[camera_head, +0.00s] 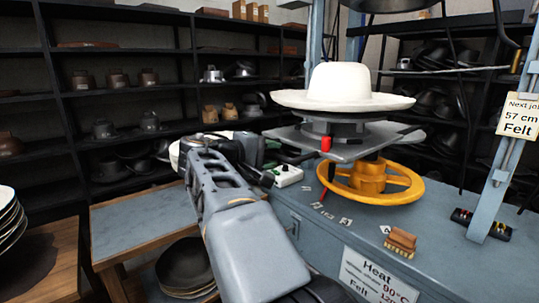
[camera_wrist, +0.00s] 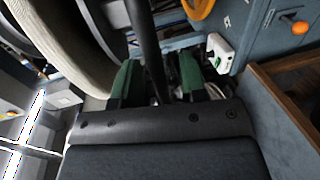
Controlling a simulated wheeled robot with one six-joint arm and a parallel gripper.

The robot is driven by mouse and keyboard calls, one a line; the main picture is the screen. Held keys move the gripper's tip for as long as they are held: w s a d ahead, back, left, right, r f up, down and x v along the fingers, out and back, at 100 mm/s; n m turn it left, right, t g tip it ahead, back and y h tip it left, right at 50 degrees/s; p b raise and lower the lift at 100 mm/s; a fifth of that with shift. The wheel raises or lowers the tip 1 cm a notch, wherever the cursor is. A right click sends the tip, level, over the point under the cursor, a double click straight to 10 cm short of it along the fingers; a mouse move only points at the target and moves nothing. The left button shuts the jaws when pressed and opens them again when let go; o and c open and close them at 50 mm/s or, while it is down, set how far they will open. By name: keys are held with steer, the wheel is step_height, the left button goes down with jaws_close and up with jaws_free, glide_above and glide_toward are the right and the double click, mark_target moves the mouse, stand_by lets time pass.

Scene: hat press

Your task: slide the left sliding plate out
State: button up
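The press stands right of centre in the head view, with a grey plate (camera_head: 348,148) below a white felt hat (camera_head: 342,86). I cannot tell whether this plate is the left sliding plate. A dark bar (camera_head: 296,158) sticks out from its left side toward my gripper (camera_head: 262,157). In the wrist view my gripper (camera_wrist: 157,80) has its two green-padded fingers apart. A dark bar (camera_wrist: 145,38) runs between them, with gaps visible beside it. Whether it touches a finger is hidden lower down. Part of a pale round form shows behind my arm in the head view.
A yellow handwheel (camera_head: 370,184) sits under the plate. A white switch box (camera_head: 287,175) is on the blue bench, close to my gripper; it also shows in the wrist view (camera_wrist: 219,52). A wooden brush (camera_head: 401,242) lies in front. A pale round form (camera_wrist: 66,45) fills the wrist view's upper left.

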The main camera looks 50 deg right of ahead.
steer(key=p+v, duration=0.1)
steer(key=v, duration=1.3)
steer(key=shift+d, duration=0.15)
steer(key=w+a+f+n+t+y+p, duration=0.2)
steer(key=a+f+t+y+p, duration=0.15)
steer(key=f, duration=0.35)
steer(key=w+a+f+n+t+y+p, duration=0.2)
steer(key=a+f+n+y, duration=0.15)
steer(key=f, duration=0.35)
steer(key=s+a+r+m+t+y+p, duration=0.2)
steer(key=s+a+y+p, duration=0.4)
steer(key=p, duration=0.7)
steer(key=a+y, duration=0.2)
steer(key=a, duration=0.2)
steer(key=shift+s+m, duration=0.3)
steer(key=shift+m, duration=0.05)
